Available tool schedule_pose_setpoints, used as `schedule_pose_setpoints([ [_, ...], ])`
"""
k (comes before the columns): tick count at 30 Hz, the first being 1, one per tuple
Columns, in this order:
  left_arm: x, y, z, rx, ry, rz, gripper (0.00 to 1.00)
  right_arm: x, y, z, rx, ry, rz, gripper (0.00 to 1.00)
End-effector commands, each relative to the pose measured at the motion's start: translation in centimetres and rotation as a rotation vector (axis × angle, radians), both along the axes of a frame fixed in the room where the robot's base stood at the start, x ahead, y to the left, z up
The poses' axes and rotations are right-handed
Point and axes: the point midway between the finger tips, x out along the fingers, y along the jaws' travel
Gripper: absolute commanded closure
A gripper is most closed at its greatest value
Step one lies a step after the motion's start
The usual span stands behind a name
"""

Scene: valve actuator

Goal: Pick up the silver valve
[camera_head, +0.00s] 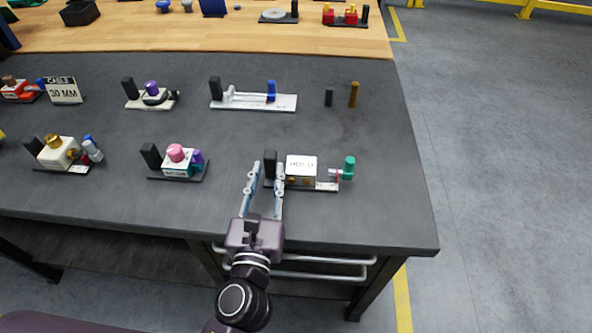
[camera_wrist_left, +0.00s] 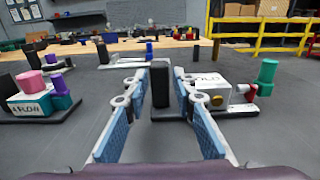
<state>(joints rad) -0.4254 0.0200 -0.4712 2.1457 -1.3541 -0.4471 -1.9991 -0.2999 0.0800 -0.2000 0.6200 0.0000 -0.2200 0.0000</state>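My left gripper (camera_head: 268,168) is open at the table's front edge, fingers pointing away from me. Its fingers stand either side of a black post (camera_wrist_left: 160,84). That post is at the left end of a fixture with a white box (camera_head: 301,168) marked "HOLD" and a green knob (camera_head: 349,166). I cannot tell whether the fingers touch the post. A pale silver-white valve piece (camera_head: 248,97) with a blue knob (camera_head: 271,90) lies on a light plate (camera_head: 283,105) farther back; which piece is the silver valve is unclear. My right gripper is not in view.
A pink-knobbed fixture (camera_head: 177,156) stands left of the gripper. A white and gold fixture (camera_head: 58,152) and a purple-knobbed one (camera_head: 152,92) are farther left. Two small pegs, black (camera_head: 329,97) and brown (camera_head: 353,94), stand at the back right. The table's right side is clear.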

Motion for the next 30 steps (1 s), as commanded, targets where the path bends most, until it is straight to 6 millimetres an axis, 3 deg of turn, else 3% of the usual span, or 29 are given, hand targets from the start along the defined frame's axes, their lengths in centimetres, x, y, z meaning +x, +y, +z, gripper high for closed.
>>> schedule_pose_setpoints([
  [10, 4.4, 0.1, -0.7, 0.001, -0.003, -0.001, 0.75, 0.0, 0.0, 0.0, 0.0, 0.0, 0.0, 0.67],
  [20, 5.2, 0.1, -0.8, 0.001, 0.0, 0.0, 0.75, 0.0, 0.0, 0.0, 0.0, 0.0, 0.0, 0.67],
  [27, 5.1, 0.1, -0.8, 0.001, 0.0, 0.0, 0.98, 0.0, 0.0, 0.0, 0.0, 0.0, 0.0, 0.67],
  [30, 5.1, 0.1, -0.8, 0.001, 0.0, 0.0, 1.0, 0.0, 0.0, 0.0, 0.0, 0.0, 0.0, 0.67],
])
